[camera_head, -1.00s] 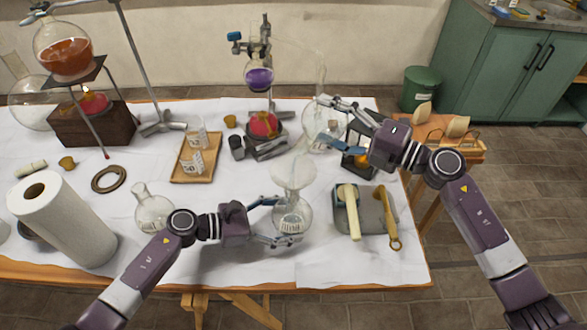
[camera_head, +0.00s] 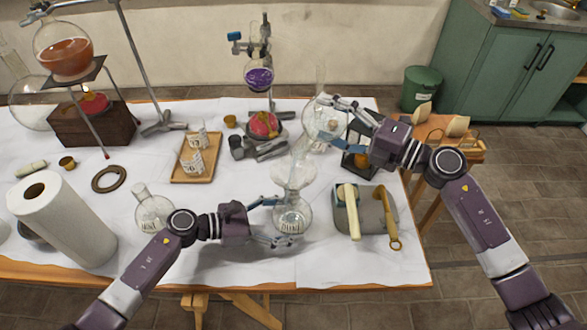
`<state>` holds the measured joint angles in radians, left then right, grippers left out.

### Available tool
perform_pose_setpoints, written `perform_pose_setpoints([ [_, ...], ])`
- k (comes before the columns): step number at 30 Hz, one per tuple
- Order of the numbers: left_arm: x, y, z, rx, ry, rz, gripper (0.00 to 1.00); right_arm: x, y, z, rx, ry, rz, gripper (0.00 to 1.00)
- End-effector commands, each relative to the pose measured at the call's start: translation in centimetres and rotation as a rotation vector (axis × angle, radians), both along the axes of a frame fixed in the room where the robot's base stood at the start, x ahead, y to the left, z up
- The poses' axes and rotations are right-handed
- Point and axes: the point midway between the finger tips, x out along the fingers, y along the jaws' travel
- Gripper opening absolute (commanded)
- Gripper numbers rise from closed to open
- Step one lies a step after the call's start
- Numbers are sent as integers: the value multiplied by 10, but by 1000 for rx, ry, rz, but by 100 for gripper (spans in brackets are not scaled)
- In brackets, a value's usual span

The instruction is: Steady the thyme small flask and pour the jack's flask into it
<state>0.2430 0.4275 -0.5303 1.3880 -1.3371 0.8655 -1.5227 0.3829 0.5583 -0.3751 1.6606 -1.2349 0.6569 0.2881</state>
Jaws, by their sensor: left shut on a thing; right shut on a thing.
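The small flask (camera_head: 291,217) is clear round glass with a white label whose word I cannot read surely. It stands upright on the white cloth with a clear glass funnel (camera_head: 291,177) in its mouth. My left gripper (camera_head: 279,222) is shut around this flask from the left. My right gripper (camera_head: 334,124) is shut on a larger clear round flask (camera_head: 322,112), held above and behind the funnel. That flask seems tilted, with glass reaching down-left toward the funnel; clear glass against clear glass hides whether they touch. I cannot see liquid flowing.
A grey tray (camera_head: 370,222) with tools lies right of the small flask, and a dark-framed lamp (camera_head: 357,160) stands behind it. Another clear flask (camera_head: 153,212) and a paper towel roll (camera_head: 62,220) are at left.

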Motion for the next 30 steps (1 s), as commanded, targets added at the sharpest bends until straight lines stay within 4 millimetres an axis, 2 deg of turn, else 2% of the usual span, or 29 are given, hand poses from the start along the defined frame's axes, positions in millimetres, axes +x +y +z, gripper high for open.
perform_pose_setpoints([
  [30, 0, 0, 0, 0, 0, 0, 58, -1, 0, 6, -18, -33, 0, 39],
])
